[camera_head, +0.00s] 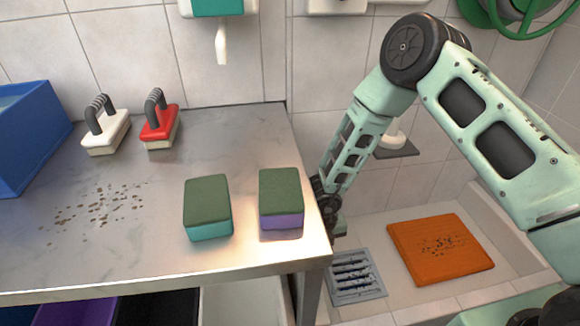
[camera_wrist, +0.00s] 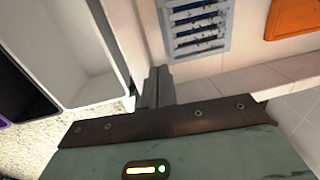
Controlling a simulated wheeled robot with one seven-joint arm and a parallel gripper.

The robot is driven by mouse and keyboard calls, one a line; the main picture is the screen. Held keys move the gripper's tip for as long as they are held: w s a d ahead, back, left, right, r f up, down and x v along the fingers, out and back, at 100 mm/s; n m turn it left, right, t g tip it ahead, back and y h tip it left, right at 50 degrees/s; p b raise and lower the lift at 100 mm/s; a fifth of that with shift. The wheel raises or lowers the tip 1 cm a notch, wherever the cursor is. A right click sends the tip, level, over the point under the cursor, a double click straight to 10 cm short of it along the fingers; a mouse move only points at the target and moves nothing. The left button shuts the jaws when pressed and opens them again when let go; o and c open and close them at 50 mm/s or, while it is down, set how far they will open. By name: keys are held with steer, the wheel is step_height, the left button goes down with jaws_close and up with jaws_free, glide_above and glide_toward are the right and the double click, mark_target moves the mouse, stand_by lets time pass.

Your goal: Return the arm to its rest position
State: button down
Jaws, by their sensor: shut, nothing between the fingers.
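My arm reaches in from the right in the head view, bent at a high elbow, with its forearm slanting down to the left. My gripper (camera_head: 338,226) hangs just off the right edge of the metal table (camera_head: 130,245), near the table's front right corner. In the wrist view its two fingers (camera_wrist: 155,88) are together, with nothing between them. In the head view the fingers are small and partly dark, so whether they touch the table edge I cannot tell.
Two sponges, teal-based (camera_head: 208,207) and purple-based (camera_head: 281,198), sit near the table's right edge. White (camera_head: 105,132) and red (camera_head: 161,127) brushes and a blue bin (camera_head: 32,135) stand further left. A drain grate (camera_head: 357,277) and orange board (camera_head: 440,249) lie in the basin at right.

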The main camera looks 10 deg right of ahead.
steer(key=w+d+r+n+t+y, duration=0.1)
steer(key=w+d+r+n+t, duration=0.1)
steer(key=r+n, duration=0.65)
steer(key=w+d+r+n+t+y, duration=0.1)
steer(key=w+d+r+n+t, duration=0.15)
steer(key=r+n, duration=0.65)
steer(key=s+d+r+n+g, duration=0.1)
steer(key=s+d+r+n, duration=0.4)
steer(key=s+r+n, duration=0.35)
steer(key=s+d+r+n+g, duration=0.1)
steer(key=s+d+r+n, duration=0.5)
steer(key=n, duration=0.4)
steer(key=s+a+r+n+g+p, duration=0.1)
steer(key=s+a+r+n+p, duration=0.2)
steer(key=a, duration=0.6)
steer(key=s+a+r+n+g+p, duration=0.1)
steer(key=s+a+r+n+p, duration=0.3)
steer(key=s+a+r+p, duration=0.4)
step_height(320, 180, up, 2)
steer(key=s+a, duration=0.2)
steer(key=s, duration=0.1)
steer(key=shift+r+n+g, duration=0.2)
steer(key=shift+n+g, duration=0.1)
steer(key=shift+g, duration=0.05)
steer(key=shift+f, duration=0.15)
